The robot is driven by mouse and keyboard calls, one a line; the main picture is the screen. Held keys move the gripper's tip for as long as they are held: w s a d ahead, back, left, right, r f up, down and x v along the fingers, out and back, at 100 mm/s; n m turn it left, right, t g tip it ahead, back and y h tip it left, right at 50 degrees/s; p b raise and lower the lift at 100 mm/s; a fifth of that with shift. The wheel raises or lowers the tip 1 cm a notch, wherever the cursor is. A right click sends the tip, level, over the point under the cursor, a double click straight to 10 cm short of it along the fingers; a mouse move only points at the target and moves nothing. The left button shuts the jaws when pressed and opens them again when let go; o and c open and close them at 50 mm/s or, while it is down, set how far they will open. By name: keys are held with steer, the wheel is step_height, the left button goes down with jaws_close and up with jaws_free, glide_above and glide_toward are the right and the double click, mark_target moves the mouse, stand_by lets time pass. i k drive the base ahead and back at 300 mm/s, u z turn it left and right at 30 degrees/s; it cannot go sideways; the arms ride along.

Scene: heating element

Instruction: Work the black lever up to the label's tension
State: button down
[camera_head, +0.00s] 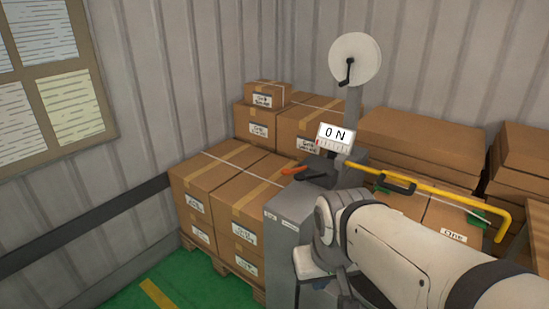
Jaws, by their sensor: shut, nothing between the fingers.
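A grey stand (287,213) carries a dark strapping head with a black lever (317,179) pointing left, just below an orange-tipped lever (295,170). A carton label (453,237) on the right is partly readable, with no tension value I can make out. My arm's wrist (330,222) is in front of the stand, below and right of the levers. My gripper's fingertips cannot be made out; they are hidden or outside the view. No contact with the black lever is visible.
A white reel (355,60) with a black crank stands above. A yellow bar (455,193) with a black grip (396,182) extends right. Strapped cartons (207,179) on a pallet stand left of the stand; more cartons (425,138) stand behind and right. Green floor (182,283) is free at lower left.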

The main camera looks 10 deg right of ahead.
mark_target(300, 177)
steer(key=i, duration=0.95)
steer(key=z, duration=0.05)
